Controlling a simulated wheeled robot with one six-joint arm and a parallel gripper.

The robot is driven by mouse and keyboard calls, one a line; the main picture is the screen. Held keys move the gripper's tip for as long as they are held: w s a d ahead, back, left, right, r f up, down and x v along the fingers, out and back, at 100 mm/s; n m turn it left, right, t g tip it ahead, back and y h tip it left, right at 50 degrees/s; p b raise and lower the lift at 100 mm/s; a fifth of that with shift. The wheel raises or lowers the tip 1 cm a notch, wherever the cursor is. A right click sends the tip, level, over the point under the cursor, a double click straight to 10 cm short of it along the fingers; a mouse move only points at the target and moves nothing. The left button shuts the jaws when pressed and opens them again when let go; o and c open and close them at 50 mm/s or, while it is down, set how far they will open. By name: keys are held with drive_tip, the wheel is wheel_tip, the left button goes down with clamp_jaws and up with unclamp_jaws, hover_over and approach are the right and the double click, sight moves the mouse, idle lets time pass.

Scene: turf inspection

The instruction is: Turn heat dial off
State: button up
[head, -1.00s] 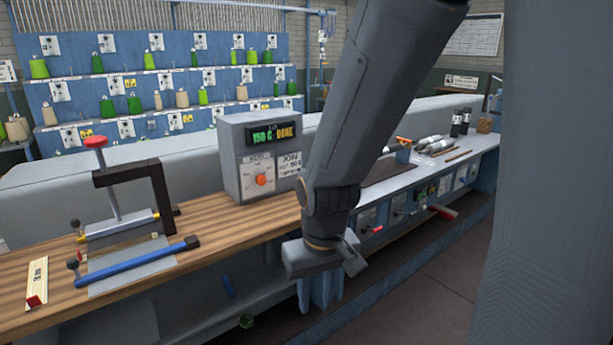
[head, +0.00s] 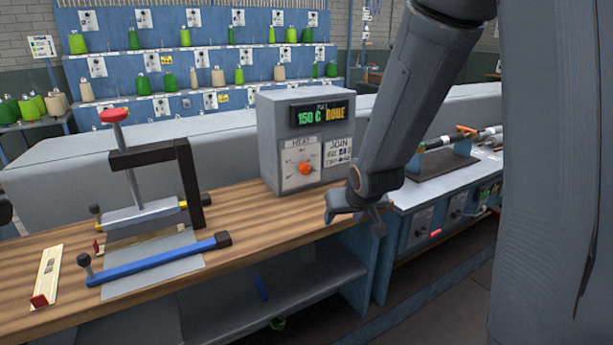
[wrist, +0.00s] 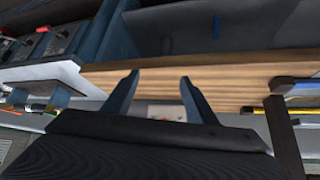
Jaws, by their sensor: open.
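The orange heat dial (head: 306,168) sits on a pale plate marked HEAT on the front of a grey control box (head: 268,150). Its exact pointer setting is too small to read. The display (head: 320,113) above it reads 150 C and DONE. My gripper (head: 357,215) is to the right of the box and a little lower than the dial, apart from it. In the wrist view my gripper (wrist: 158,82) has its two fingers spread with nothing between them.
The box stands on a wooden bench (head: 240,215). At left are a press with a red knob (head: 114,115) and a blue bar (head: 158,261). Shelves of cones stand behind. The bench between press and box is clear.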

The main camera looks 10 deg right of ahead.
sight(307, 168)
drive_tip(key=w+t+b, duration=0.1)
drive_tip(key=w, duration=0.2)
drive_tip(key=w+f+t+b, duration=0.1)
drive_tip(key=w, duration=0.3)
drive_tip(key=w+t+y+b, duration=0.1)
drive_tip(key=w+t, duration=0.1)
drive_tip(key=w, duration=0.2)
drive_tip(key=shift+w+f, duration=0.25)
drive_tip(key=w+a+t+y+b, duration=0.1)
drive_tip(key=w+t, duration=0.1)
drive_tip(key=w, duration=0.3)
drive_tip(key=w+a+r+n+t+y+b, duration=0.1)
drive_tip(key=w+y, duration=0.1)
drive_tip(key=w, duration=0.4)
drive_tip(key=w+a+r+t+y+b, duration=0.1)
drive_tip(key=w+a+t+b, duration=0.1)
drive_tip(key=w, duration=0.3)
drive_tip(key=shift+w+r+t+y, duration=0.15)
drive_tip(key=shift+w+t+y, duration=0.15)
drive_tip(key=shift+w+y, duration=0.1)
drive_tip(key=shift+n, duration=0.3)
drive_tip(key=c, duration=1.1)
